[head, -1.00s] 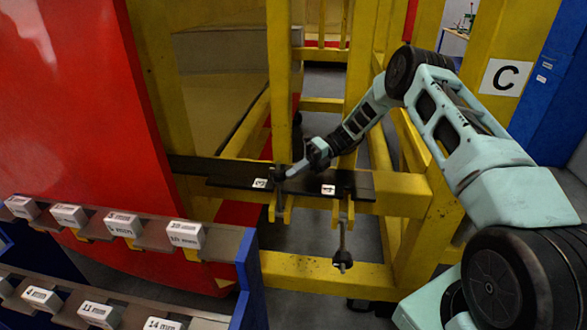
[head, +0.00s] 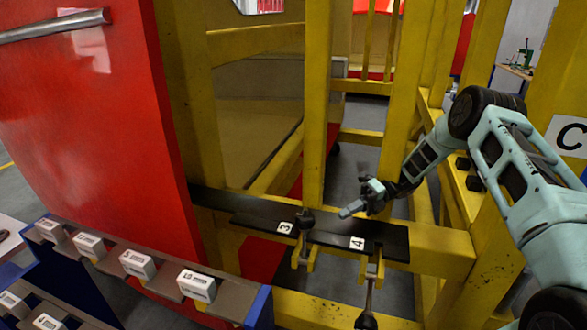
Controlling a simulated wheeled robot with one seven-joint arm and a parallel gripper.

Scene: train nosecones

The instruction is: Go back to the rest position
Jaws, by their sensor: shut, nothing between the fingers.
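My gripper (head: 349,210) is at the end of my teal arm, which reaches in from the right. Its fingers look closed, pointing left, with nothing between them. It is in front of the yellow frame (head: 318,110), just above the dark shelf (head: 258,215) and apart from the tools there. The shelf carries white labels 3 (head: 285,227) and 4 (head: 357,243). A dark tool (head: 305,222) sits at the slot by label 3. A long tool (head: 369,292) hangs below the shelf by label 4.
A red nosecone panel (head: 90,150) with a metal handrail (head: 55,24) fills the left. A rack (head: 228,296) with white size-labelled boxes (head: 196,285) stands at the lower left. Yellow posts surround my arm, one with a C sign (head: 570,137).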

